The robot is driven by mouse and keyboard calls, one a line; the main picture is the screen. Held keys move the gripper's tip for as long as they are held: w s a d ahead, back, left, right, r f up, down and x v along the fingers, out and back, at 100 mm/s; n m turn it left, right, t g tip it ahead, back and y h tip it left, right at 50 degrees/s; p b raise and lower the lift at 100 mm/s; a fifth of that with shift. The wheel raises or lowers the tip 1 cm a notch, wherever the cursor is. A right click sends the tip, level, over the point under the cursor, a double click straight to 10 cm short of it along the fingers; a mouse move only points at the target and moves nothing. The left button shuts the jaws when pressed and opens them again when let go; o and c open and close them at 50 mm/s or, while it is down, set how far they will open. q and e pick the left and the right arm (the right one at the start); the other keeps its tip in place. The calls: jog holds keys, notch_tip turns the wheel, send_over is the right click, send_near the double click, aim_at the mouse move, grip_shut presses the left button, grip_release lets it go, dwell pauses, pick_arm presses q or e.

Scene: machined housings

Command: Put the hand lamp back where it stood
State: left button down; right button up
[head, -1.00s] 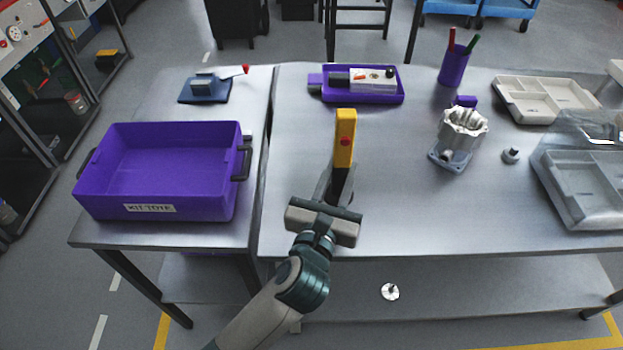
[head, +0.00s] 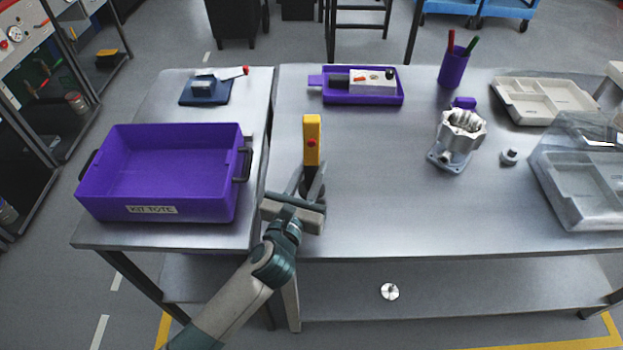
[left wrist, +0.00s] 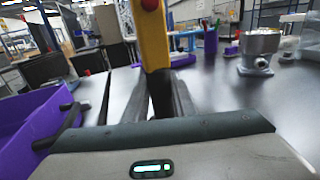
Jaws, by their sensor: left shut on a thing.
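The hand lamp (head: 312,138) is a yellow upright bar with a red button and a dark lower part. My left gripper (head: 313,186) is shut on its dark lower part, near the left edge of the main table. The lamp looks upright; I cannot tell whether its base touches the table. In the left wrist view the yellow lamp (left wrist: 153,40) rises from between the fingers (left wrist: 160,100), its top cut off by the frame. My right gripper is not in view.
The purple kit tote (head: 155,208) stands on the side table at left. A purple tray (head: 330,98), pen cup (head: 453,67), metal housing (head: 460,135), grey compartment tray (head: 545,100) and clear-lidded case (head: 580,190) stand on the main table. Its middle is clear.

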aim_at(310, 185)
pick_arm(q)
notch_tip(310, 185, down, 3)
jog(key=shift+f, duration=0.2)
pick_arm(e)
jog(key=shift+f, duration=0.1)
pick_arm(q)
jog(key=shift+f, duration=0.1)
jog(key=c, duration=1.5)
grip_release()
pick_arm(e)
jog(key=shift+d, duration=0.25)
pick_arm(q)
jog(key=shift+o, duration=0.2)
jog(key=shift+s, duration=0.15)
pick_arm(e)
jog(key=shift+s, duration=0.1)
